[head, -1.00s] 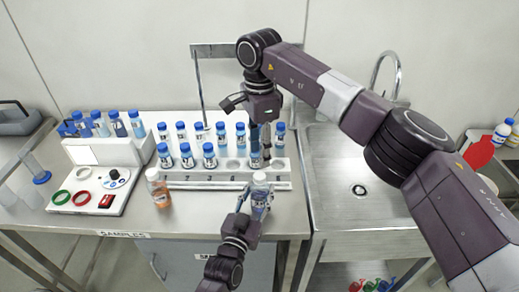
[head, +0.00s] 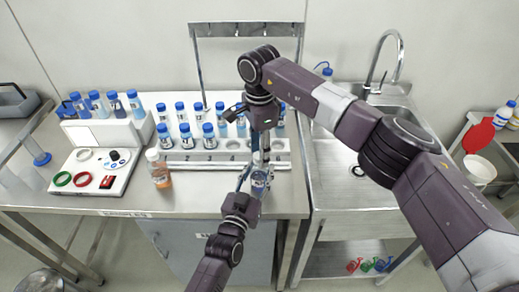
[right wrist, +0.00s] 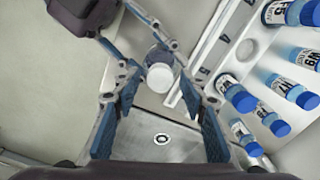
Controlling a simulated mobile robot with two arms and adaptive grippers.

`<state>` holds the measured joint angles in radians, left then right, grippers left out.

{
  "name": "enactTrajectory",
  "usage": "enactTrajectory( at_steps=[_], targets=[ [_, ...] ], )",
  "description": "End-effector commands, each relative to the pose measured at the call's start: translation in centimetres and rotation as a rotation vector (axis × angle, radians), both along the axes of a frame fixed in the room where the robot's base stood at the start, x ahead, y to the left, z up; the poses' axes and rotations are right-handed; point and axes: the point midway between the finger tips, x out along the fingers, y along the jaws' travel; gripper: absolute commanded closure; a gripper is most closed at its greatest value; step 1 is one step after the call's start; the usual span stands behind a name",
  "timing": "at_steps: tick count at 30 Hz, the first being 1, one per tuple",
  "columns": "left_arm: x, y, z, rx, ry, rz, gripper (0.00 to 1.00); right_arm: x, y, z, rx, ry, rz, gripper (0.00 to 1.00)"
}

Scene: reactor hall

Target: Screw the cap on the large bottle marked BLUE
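A bottle (head: 259,184) with bluish contents is upright in my left gripper (head: 254,187), whose fingers close on its sides near the table's front edge. Its label is too small to read. Its round white top (right wrist: 160,76) shows in the right wrist view, with the bottle body (right wrist: 158,55) behind it. My right gripper (head: 260,160) points down just above this bottle. In the right wrist view its two fingers (right wrist: 166,90) are spread on either side of the white top, with a gap visible. I cannot tell whether the white top is a loose cap.
A white rack (head: 185,169) with several blue-capped bottles stands behind. An orange bottle (head: 160,178) with a white cap stands at the left, near a white tray (head: 103,192) with coloured rings. A sink (head: 345,160) lies to the right.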

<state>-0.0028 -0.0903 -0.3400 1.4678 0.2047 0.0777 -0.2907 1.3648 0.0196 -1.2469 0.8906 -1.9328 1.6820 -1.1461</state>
Motion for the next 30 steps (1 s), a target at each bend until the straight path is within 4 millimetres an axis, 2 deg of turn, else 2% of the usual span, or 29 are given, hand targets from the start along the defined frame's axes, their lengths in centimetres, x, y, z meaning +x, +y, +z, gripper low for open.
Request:
enactTrajectory(
  at_steps=[2, 10, 17, 20, 30],
  targets=[
    [0.0, 0.0, -0.01, 0.0, 0.0, 0.0, 1.0, 0.0, 0.01, 0.02, 0.0, 0.0, 0.0, 0.69],
    [0.0, 0.0, -0.02, 0.0, 0.0, 0.0, 1.0, 0.0, 0.01, 0.03, 0.0, 0.0, 0.0, 0.98],
    [0.0, 0.01, -0.02, 0.0, 0.0, 0.0, 1.0, -0.02, -0.01, 0.04, 0.0, 0.001, -0.061, 1.0],
    [0.01, 0.02, -0.02, 0.0, 0.001, 0.0, 1.0, 0.0, -0.02, 0.04, -0.001, 0.0, -0.197, 1.0],
    [0.01, 0.02, -0.03, 0.0, 0.001, 0.0, 1.0, 0.0, 0.01, 0.01, -0.001, 0.0, -0.822, 1.0]
  ],
)
